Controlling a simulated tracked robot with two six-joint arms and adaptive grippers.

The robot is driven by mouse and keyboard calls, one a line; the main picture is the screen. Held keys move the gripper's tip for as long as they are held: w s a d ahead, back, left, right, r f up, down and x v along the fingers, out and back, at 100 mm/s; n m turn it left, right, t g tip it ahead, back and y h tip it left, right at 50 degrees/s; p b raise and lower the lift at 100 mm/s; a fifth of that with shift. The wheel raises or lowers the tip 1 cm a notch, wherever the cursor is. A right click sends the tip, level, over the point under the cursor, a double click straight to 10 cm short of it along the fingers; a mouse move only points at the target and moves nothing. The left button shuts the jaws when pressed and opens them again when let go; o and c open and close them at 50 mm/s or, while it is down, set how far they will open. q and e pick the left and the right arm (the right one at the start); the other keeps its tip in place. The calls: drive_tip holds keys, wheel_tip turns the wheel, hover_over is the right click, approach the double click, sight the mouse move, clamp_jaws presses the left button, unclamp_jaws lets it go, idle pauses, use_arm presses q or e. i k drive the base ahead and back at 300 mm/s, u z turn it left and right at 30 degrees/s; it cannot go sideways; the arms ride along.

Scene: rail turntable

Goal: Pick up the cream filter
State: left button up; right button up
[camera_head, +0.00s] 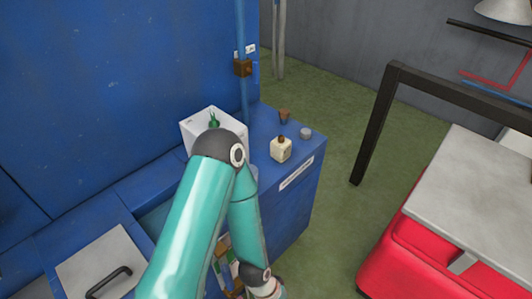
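A small cream block with a brown knob on top, which looks like the cream filter (281,150), stands upright on the blue cabinet top (312,152) near its right end. Nothing is touching it from above. One teal arm of mine rises from the lower left, bends at a dark elbow left of the block, and runs down to a wrist at the bottom edge. Its gripper is cut off below the picture. My other arm and gripper do not show.
A white bin (196,128) with a green item stands behind my elbow. A small brown piece (284,116) and a grey cylinder (305,134) are near the block. A blue pole (241,60) rises behind. A black frame (376,125) and red cart (400,255) stand right, across green floor.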

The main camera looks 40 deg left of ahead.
sight(280, 146)
drive_tip(key=u, duration=3.35)
drive_tip(key=k, duration=0.1)
drive_tip(key=z, duration=1.8)
drive_tip(key=k, duration=1.1)
drive_tip(key=z, duration=0.4)
drive_tip(key=i, duration=1.5)
drive_tip(key=u, duration=0.3)
